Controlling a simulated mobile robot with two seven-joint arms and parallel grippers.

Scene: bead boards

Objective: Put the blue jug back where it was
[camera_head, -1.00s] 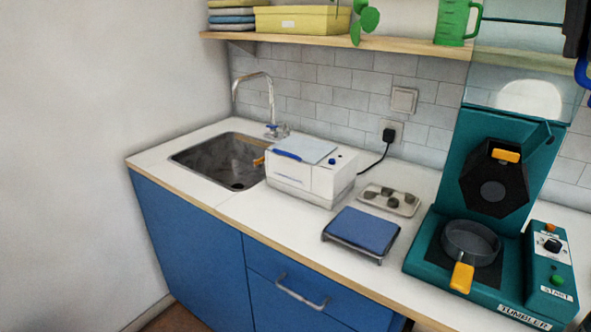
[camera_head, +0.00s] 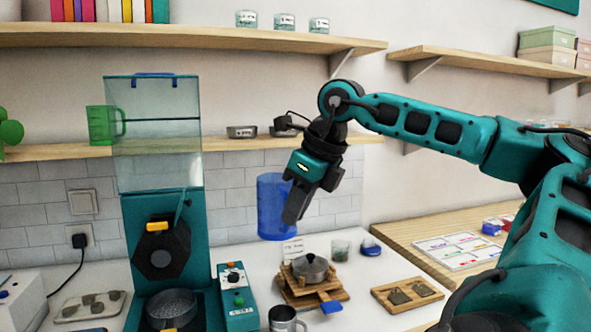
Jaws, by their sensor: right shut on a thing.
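The blue jug (camera_head: 271,208) is a translucent blue vessel. It is upright in front of the tiled wall, above the white counter and to the right of the teal tumbler machine. My right gripper (camera_head: 293,212) is shut on it at its right side, and the fingers hide that side and any handle. The jug appears to be held in the air, clear of the counter. My left gripper is not in view.
Small metal pans (camera_head: 242,132) sit further right. Below are a lidded pot (camera_head: 310,268) on wooden boards, a metal mug (camera_head: 284,319) and a glass (camera_head: 340,250).

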